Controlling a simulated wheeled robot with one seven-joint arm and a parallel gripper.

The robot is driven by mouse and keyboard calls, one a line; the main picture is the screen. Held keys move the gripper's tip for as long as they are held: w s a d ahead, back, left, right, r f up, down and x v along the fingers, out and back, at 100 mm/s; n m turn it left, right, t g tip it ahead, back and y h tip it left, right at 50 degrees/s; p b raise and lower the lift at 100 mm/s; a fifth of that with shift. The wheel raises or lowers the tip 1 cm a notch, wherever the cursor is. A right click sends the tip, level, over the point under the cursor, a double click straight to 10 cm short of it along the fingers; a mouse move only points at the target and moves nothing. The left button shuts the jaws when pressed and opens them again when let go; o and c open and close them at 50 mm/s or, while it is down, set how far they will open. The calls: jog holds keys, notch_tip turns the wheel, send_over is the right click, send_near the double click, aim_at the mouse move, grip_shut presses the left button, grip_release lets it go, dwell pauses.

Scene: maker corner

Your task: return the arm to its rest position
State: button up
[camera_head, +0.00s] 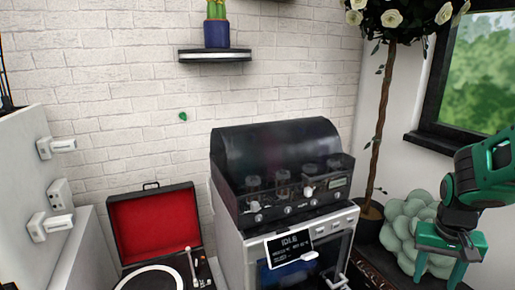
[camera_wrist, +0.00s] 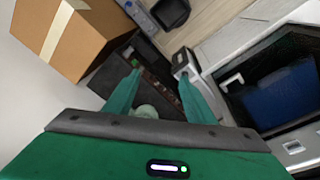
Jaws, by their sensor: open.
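My green arm comes in at the right edge of the head view. My gripper (camera_head: 437,268) points down there, with its fingertips near or past the bottom of the picture. It is open and I see nothing between its fingers. In the wrist view the two green fingers of my gripper (camera_wrist: 160,73) stand apart, above a dark surface with a pale rounded thing (camera_wrist: 147,111) partly hidden behind the gripper body.
A machine with a dark hood (camera_head: 275,150) and an "IDLE" display stands left of my gripper. A red-lined record player (camera_head: 150,225) is at left. A cardboard box (camera_wrist: 75,35) shows in the wrist view.

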jog(key=s+a+r+y, duration=0.1)
jog(key=s+a+r, duration=0.1)
jog(key=s, duration=0.4)
jog(key=s+a+r, duration=0.3)
jog(key=s+r, duration=0.1)
jog(key=s, duration=0.3)
jog(key=shift+r+g+y, duration=0.15)
jog(key=shift+g+y, duration=0.15)
jog(key=shift+y, duration=0.1)
jog(key=shift+w+f, duration=0.25)
jog(key=shift+w, duration=0.4)
dwell(0.4)
